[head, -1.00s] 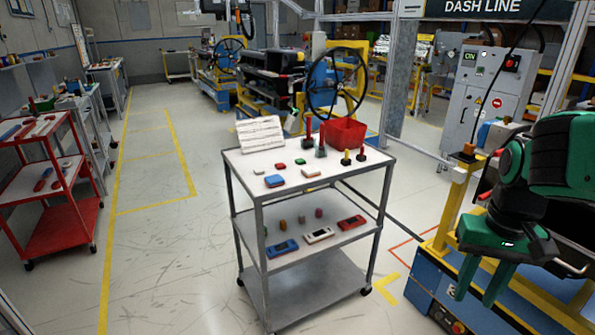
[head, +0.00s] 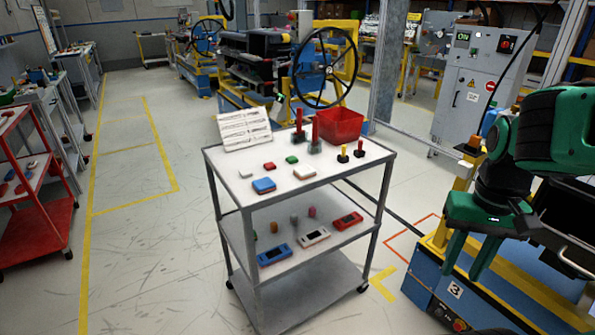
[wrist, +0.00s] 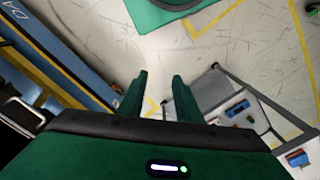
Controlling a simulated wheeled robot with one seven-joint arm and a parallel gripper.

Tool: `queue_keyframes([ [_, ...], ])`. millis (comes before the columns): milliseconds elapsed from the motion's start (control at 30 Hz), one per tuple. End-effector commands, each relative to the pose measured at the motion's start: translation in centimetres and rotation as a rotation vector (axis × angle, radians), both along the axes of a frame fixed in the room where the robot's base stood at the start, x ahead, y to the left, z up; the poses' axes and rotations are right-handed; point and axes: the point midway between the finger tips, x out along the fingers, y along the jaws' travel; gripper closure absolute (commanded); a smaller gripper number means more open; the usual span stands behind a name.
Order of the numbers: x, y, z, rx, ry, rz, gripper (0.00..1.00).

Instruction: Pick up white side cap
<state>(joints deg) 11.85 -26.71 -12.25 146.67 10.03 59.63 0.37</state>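On the top shelf of the grey cart lie a small white piece (head: 246,174) at the left and a larger off-white block (head: 304,174) nearer the middle. I cannot tell which is the white side cap. My gripper (head: 461,278) hangs at the right, clear of the cart and apart from both pieces. Its two green fingers are spread with nothing between them, as the wrist view (wrist: 159,80) also shows. The wrist view shows part of the cart at its lower right, but neither piece can be made out there.
The cart top (head: 340,170) also holds a blue block (head: 264,186), small red (head: 269,166) and green (head: 292,160) pieces, upright sticks, a red bin (head: 340,125) and a sheet stand (head: 244,130). The middle shelf holds several modules. A blue station (head: 440,285) stands below my arm.

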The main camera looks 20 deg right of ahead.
Motion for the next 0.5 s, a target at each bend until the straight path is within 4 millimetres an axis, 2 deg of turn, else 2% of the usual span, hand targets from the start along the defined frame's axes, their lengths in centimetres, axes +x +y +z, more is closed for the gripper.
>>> queue_keyframes([
  [267,0.0,0.0,0.0,0.000,0.000,0.000,0.69],
  [333,0.1,0.0,0.0,0.000,-0.001,0.002,0.54],
  [367,-0.7,0.0,0.3,-0.001,-0.013,0.008,0.47],
  [433,-0.2,-0.1,0.2,-0.007,-0.033,0.033,0.31],
  [500,1.6,-0.1,-0.3,-0.015,-0.066,0.091,0.31],
])
